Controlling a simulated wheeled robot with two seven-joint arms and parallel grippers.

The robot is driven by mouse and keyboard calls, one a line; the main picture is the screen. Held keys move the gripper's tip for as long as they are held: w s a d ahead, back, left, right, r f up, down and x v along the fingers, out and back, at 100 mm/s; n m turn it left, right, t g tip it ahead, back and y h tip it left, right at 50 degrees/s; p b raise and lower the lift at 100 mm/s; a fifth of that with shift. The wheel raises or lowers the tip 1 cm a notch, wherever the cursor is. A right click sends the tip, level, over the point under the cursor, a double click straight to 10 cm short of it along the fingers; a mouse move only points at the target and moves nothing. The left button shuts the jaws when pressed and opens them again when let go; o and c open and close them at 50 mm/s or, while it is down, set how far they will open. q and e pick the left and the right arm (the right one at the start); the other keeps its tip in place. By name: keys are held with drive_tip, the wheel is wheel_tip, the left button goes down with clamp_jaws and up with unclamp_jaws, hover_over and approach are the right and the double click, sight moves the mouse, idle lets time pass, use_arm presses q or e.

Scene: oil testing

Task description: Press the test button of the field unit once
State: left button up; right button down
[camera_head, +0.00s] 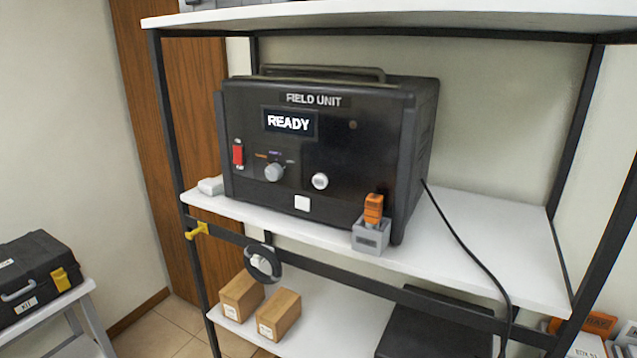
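The field unit (340,125) is a black box labelled "FIELD UNIT" on the upper white shelf. Its display (289,123) reads "READY". A round white button (320,181) with small, unreadable lettering sits on the front panel, right of a grey selector knob (274,172). A red switch (238,154) is at the panel's left. A white square (301,203) sits low on the front. I cannot read which control is marked as the test button. Neither of my grippers is in view.
A grey holder (371,237) with an orange piece (373,209) stands before the unit's right corner. A black cable (462,243) runs down at right. Cardboard boxes (278,314) lie on the lower shelf. A black toolbox (37,279) stands at left. The shelf right of the unit is mostly clear.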

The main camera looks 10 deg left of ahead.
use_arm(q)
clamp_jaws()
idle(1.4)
